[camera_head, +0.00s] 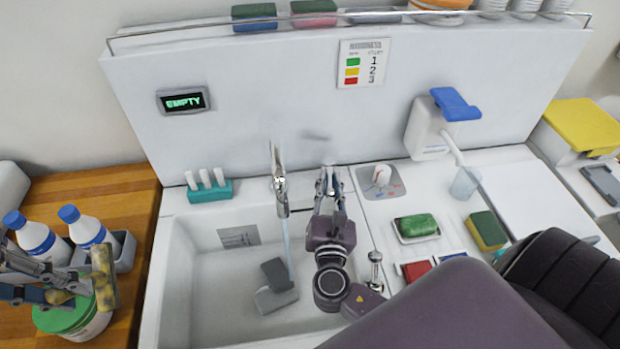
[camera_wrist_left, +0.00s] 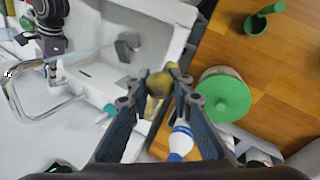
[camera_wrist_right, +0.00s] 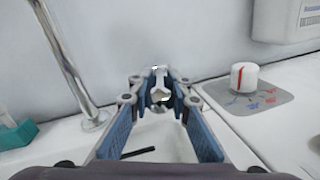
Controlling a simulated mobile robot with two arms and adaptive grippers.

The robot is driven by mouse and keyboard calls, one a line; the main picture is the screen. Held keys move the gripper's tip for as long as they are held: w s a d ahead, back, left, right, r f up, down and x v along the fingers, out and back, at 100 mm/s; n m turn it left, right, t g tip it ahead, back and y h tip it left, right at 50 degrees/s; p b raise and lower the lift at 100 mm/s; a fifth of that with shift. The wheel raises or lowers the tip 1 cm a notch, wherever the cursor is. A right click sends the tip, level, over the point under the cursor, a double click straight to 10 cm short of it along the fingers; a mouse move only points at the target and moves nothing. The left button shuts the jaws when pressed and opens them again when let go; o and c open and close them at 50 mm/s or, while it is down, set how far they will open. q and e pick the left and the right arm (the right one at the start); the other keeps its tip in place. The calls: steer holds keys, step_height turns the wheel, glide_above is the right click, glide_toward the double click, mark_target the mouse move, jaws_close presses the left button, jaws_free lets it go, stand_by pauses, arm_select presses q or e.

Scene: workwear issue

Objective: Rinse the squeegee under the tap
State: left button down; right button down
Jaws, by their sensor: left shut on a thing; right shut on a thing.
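The squeegee (camera_head: 104,278), stained yellow-brown, is in my left gripper (camera_head: 78,284), left of the sink and above the wooden counter. Its yellowish part shows between the fingertips in the left wrist view (camera_wrist_left: 158,85). The chrome tap (camera_head: 279,178) stands at the back of the white sink (camera_head: 210,325); a thin stream of water (camera_head: 288,250) falls from it into the basin. My right gripper (camera_head: 328,190) is right of the tap, shut on a small chrome piece (camera_wrist_right: 160,84) that looks like a tap lever. The squeegee is apart from the water.
Blue-capped bottles (camera_head: 88,230) and a green-lidded tub (camera_head: 70,318) stand below the squeegee. A teal holder (camera_head: 210,191) is behind the sink. Sponges (camera_head: 416,226) and a dial (camera_head: 381,178) are on the right.

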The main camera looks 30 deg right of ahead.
steer(key=shift+s+d+n+t+y, duration=0.1)
steer(key=shift+d+n+t+y, duration=0.1)
steer(key=shift+n+t+y, duration=0.35)
steer(key=c, duration=1.9)
jaws_free()
steer(key=shift+c, duration=0.2)
steer(key=v, duration=1.2)
steer(key=shift+r, duration=0.2)
steer(key=shift+s+f, duration=0.1)
steer(key=shift+s, duration=0.05)
